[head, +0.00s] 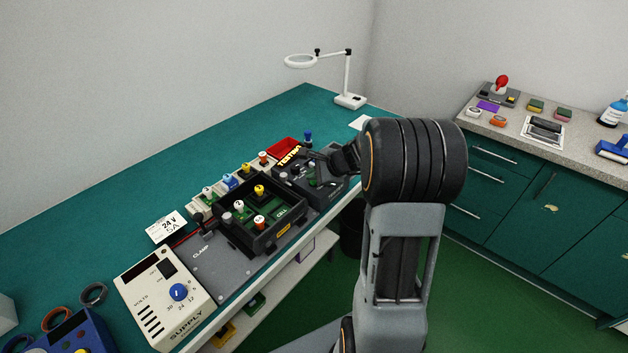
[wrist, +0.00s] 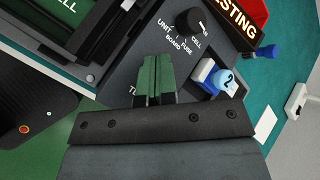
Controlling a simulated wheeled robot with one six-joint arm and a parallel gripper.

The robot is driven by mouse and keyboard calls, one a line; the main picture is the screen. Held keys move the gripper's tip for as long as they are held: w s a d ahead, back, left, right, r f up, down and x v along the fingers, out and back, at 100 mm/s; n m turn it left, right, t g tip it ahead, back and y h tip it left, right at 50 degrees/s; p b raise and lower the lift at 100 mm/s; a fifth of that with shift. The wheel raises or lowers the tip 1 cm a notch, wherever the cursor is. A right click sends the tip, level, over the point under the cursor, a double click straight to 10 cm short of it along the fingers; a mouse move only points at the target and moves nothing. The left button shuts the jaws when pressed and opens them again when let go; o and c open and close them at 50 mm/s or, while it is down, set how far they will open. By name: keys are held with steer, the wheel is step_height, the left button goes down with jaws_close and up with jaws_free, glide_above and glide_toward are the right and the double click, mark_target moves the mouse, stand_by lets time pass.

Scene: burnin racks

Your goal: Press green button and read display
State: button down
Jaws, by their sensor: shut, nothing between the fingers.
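The tester (head: 334,194) is a dark box on the teal bench, with my gripper over its panel. Its display (head: 289,156) reads "TESTING" in lit letters; the end of that word also shows in the wrist view (wrist: 236,23). The wrist view shows the tester's black knob (wrist: 188,22) with labels UNIT, BOARD, FUSE and CELL around it. My gripper (wrist: 157,60) is shut, with its green-faced fingers together and nothing held. The fingers cover part of the panel beside a label starting with "T". I cannot make out a green button; contact is hidden.
The black CELL tray (head: 288,239) with several pegs stands beside the tester. A white supply (head: 150,290) is at the front left. A lamp (head: 348,98) stands behind.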

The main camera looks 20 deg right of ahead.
mark_target(314, 182)
steer(key=shift+r+p, duration=0.45)
steer(key=shift+r, duration=0.25)
steer(key=shift+r+p, duration=1.95)
steer(key=shift+r, duration=0.6)
